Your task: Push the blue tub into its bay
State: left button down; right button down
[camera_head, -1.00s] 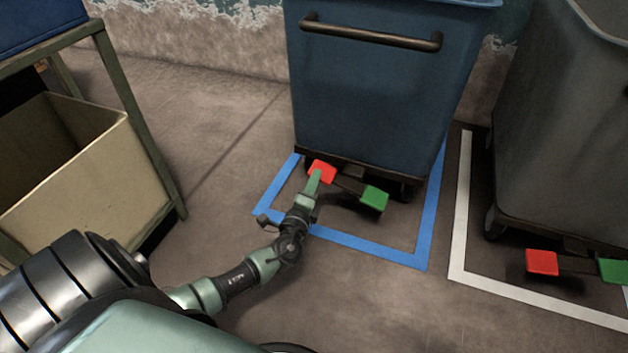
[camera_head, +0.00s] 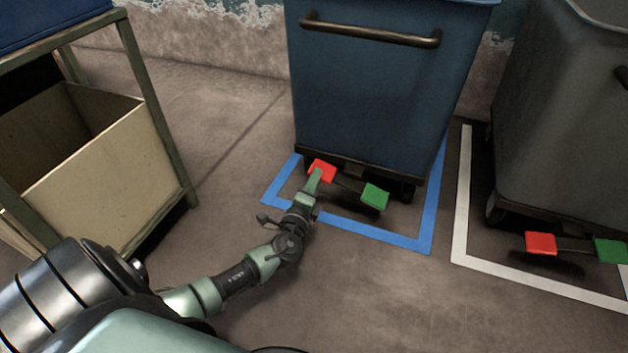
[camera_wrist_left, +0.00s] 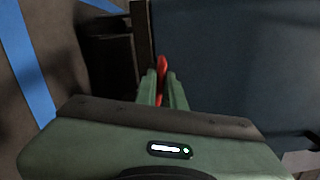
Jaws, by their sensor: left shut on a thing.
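The blue tub (camera_head: 375,100) stands on dark castors, with a bar handle (camera_head: 370,29) on its front face. The blue tape outline of the bay (camera_head: 350,230) shows in front of it and along both sides; the tub's front lies behind the front line, and its rear is hidden. A rocker pedal at its foot has a red pad (camera_head: 321,171), tilted up, and a green pad (camera_head: 375,196), lower. My left gripper (camera_head: 315,182) is shut on the red pad, which shows between the fingers in the left wrist view (camera_wrist_left: 162,66). My right gripper is out of view.
A grey tub (camera_head: 560,130) stands at the right behind white tape (camera_head: 530,279), its pedal near the line. A rack (camera_head: 150,110) with a tan box (camera_head: 95,170) stands at the left. A wall is behind. The floor in front is clear.

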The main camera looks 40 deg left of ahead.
pick_arm(q)
jog(key=shift+a, duration=0.2)
jog(key=c, duration=1.4)
grip_release()
jog(key=shift+c, duration=0.2)
jog(key=p+v, duration=0.3)
jog(key=v, duration=0.4)
jog(key=shift+s, duration=0.4)
jog(key=shift+d, duration=0.15)
